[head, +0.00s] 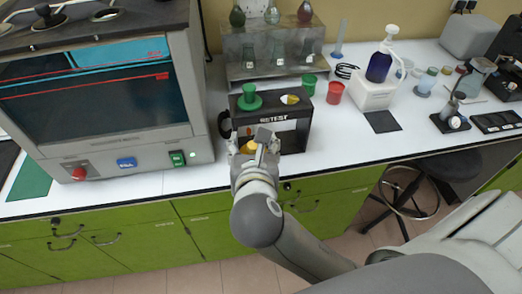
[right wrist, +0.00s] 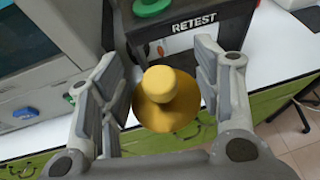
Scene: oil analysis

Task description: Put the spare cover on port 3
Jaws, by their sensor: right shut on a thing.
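A yellow cover with a round knob (right wrist: 165,98) is between the fingers of my right gripper (right wrist: 166,80), which is shut on it. In the head view my right gripper (head: 254,146) is at the front of a black box labelled RETEST (head: 297,137), and a bit of the yellow cover (head: 250,147) shows. A green cover with a knob (head: 249,98) sits on the left of the box's top. A round yellow and white spot (head: 290,99) shows on the right of the top. I cannot read port numbers. My left gripper is not in view.
A large grey oven-like machine (head: 110,145) stands close on the left. A rack with flasks (head: 262,70) is behind the box. The white bench is clear front right.

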